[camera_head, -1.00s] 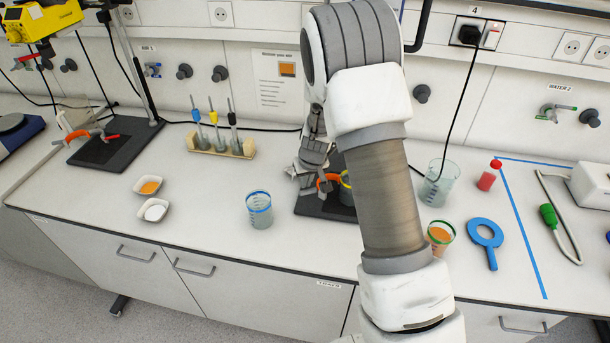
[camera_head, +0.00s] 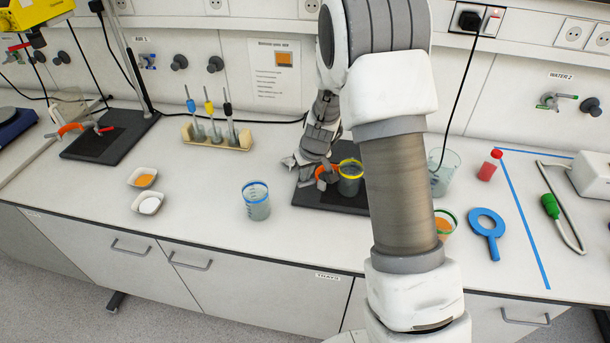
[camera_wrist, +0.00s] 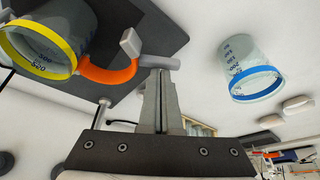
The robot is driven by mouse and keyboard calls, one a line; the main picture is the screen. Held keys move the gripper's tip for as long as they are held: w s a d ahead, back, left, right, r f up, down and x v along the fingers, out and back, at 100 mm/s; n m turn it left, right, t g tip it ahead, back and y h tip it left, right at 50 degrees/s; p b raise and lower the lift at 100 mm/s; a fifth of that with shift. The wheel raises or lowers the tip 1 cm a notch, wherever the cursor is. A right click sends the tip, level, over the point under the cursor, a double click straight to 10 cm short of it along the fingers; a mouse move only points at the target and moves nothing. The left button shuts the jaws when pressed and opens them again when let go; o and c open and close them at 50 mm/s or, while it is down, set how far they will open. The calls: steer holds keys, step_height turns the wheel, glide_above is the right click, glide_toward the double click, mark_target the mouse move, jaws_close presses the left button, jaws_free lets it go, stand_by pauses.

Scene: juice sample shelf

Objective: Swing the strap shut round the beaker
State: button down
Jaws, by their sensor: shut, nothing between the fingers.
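The yellow-rimmed beaker (camera_head: 350,179) stands upright on a dark base plate (camera_head: 318,199); it shows at the upper left in the wrist view (camera_wrist: 50,38). An orange strap (camera_head: 324,172) sits at the beaker's left side. In the wrist view the strap (camera_wrist: 108,75) curves away from the beaker to grey end pieces (camera_wrist: 131,43); I see no strap across the side facing the camera. My gripper (camera_wrist: 160,74) is shut and empty, its tips right by a grey end piece. I cannot tell whether they touch.
A blue-rimmed beaker (camera_head: 257,201) stands on the bench left of the plate. A larger glass beaker (camera_head: 445,172), an orange-filled cup (camera_head: 444,226) and a blue ring (camera_head: 487,228) lie to the right. A rack (camera_head: 222,139) stands behind left. The front bench strip is clear.

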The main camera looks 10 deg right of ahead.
steer(key=shift+s+d+f+n+y+b, duration=0.3)
steer(key=shift+s+n+b, duration=0.3)
steer(key=shift+b, duration=0.85)
steer(key=shift+s+d+f+n+y+b, duration=0.25)
steer(key=shift+s+n+b, duration=0.3)
steer(key=shift+b, duration=0.85)
steer(key=s+d+n+b, duration=0.1)
steer(key=b, duration=0.1)
steer(key=shift+r+n+b, duration=0.15)
steer(key=shift+n+b, duration=0.15)
steer(key=shift+n, duration=0.05)
steer(key=s+d+n+g, duration=0.1)
steer(key=d+n, duration=0.2)
steer(key=s+d+n+g+y+b, duration=0.1)
steer(key=d+n, duration=0.1)
steer(key=n, duration=0.2)
steer(key=s+d+r+n+g+y+b, duration=0.1)
steer(key=s+d+n, duration=0.1)
steer(key=d+n, duration=0.1)
steer(key=shift+d+n+g, duration=0.3)
steer(key=shift+n+g, duration=0.1)
steer(key=shift+w+d+n+g+p, duration=0.15)
steer(key=shift+d+n+p, duration=0.1)
steer(key=shift+d+n, duration=0.3)
steer(key=shift+w+d+n+g+p, duration=0.1)
steer(key=shift+d+n+g+p, duration=0.1)
steer(key=shift+d+n, duration=0.3)
steer(key=shift+w+d+f+p, duration=0.1)
steer(key=shift+d+p, duration=0.2)
steer(key=shift+d, duration=0.3)
